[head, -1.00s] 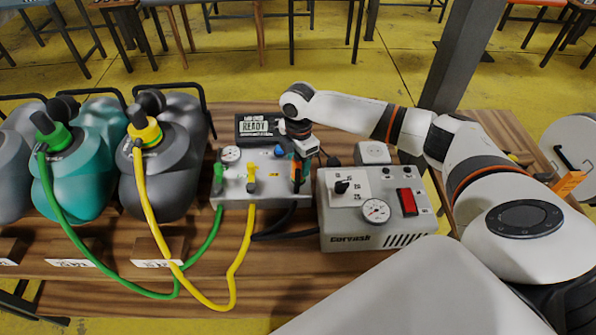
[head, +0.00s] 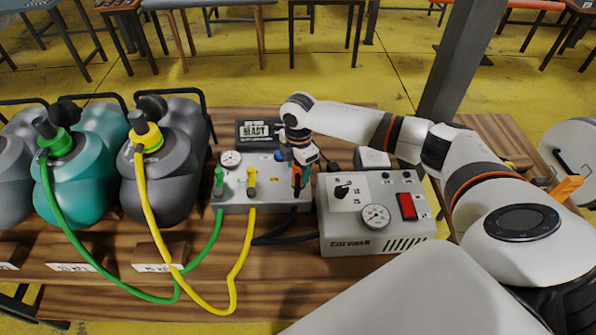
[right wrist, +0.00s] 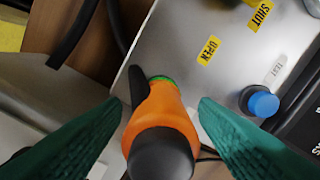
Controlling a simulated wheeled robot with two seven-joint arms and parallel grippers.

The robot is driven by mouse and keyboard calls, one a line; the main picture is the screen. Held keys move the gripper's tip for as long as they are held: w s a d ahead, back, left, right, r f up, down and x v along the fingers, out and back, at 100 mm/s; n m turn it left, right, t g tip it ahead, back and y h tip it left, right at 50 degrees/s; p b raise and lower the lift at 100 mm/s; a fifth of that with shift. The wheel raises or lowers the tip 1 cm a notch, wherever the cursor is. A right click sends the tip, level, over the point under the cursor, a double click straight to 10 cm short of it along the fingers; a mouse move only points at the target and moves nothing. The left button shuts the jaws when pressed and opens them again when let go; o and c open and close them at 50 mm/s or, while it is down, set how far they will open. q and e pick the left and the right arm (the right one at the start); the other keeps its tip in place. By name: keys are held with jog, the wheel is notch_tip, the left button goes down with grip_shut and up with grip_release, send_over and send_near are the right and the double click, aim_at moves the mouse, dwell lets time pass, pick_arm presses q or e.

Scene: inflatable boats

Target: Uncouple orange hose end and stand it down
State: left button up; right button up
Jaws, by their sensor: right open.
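The orange hose end (right wrist: 160,115) has a dark cap and stands on the metal manifold box (head: 265,195), with a green ring at its base in the right wrist view. In the head view only a little of it shows under my right gripper (head: 300,185). My right gripper is open, and its two green fingers (right wrist: 160,135) are on either side of the hose end, with gaps visible between. Yellow OPEN (right wrist: 208,50) and SHUT (right wrist: 261,13) labels lie on the box top. My left gripper is out of view.
Green (head: 218,180) and yellow (head: 251,180) hose ends stand on the manifold to the left. A grey pump unit (head: 375,212) with a gauge is close on the right. A READY display (head: 257,132) is behind. Teal and grey boats (head: 80,180) fill the left.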

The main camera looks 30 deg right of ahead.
jog(key=shift+c, duration=0.5)
jog(key=c, duration=1)
jog(key=shift+r+p, duration=0.7)
jog(key=shift+p, duration=0.25)
jog(key=shift+r, duration=0.1)
notch_tip(320, 180, up, 3)
jog(key=p, duration=0.3)
jog(key=shift+f, duration=0.2)
jog(key=shift+f, duration=0.1)
